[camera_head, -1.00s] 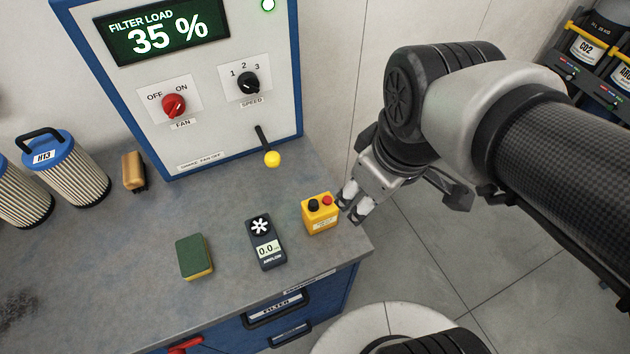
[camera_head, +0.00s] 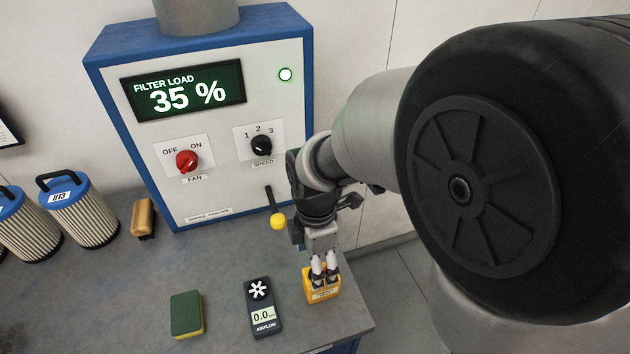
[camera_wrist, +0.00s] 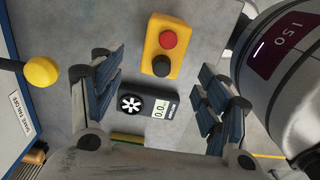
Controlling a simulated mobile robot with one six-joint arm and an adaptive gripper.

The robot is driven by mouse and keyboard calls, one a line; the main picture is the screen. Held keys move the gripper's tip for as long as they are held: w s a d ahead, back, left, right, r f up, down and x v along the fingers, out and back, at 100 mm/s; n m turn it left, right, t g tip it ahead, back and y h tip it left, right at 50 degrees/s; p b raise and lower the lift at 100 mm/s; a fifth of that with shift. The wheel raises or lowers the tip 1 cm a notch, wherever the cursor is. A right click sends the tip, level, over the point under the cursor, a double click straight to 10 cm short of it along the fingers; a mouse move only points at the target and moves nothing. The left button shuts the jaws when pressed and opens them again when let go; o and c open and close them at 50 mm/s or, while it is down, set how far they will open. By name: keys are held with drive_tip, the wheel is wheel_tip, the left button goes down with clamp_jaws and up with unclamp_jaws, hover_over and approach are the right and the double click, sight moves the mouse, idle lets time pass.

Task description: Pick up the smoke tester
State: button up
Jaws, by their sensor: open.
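A small yellow box (camera_head: 322,296) stands near the right front corner of the bench; its label is too small to read surely, but it looks like the smoke tester. The wrist view shows the yellow box (camera_wrist: 151,60) with a red and a black button on top. My gripper (camera_head: 325,275) hangs over the box in the head view, its fingertips hiding the buttons. In the wrist view my gripper (camera_wrist: 160,92) has its fingers spread wide, with nothing held. The box lies above the line between the fingertips there, and I cannot tell any contact.
A dark airflow meter (camera_head: 263,308) stands close left of the box, and a green-yellow sponge (camera_head: 186,314) further left. A yellow-knobbed lever (camera_head: 278,221) sticks out of the blue-white cabinet (camera_head: 215,190) behind. Filter cartridges (camera_head: 78,210) stand far left. The bench (camera_head: 225,255) is clear between.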

sight(326, 293)
wheel_tip(326, 293, down, 3)
drive_tip(key=shift+f+b, duration=0.1)
drive_tip(key=shift+b, duration=0.25)
drive_tip(key=f+b, duration=0.1)
drive_tip(key=f, duration=0.1)
drive_tip(key=d+f+b, duration=0.1)
drive_tip(key=f, duration=0.1)
drive_tip(key=shift+d+f, duration=0.1)
drive_tip(key=shift+f, duration=0.5)
drive_tip(key=shift+c, duration=0.4)
drive_tip(key=c, duration=1.4)
drive_tip(key=shift+c, duration=0.7)
drive_tip(key=shift+r, duration=0.15)
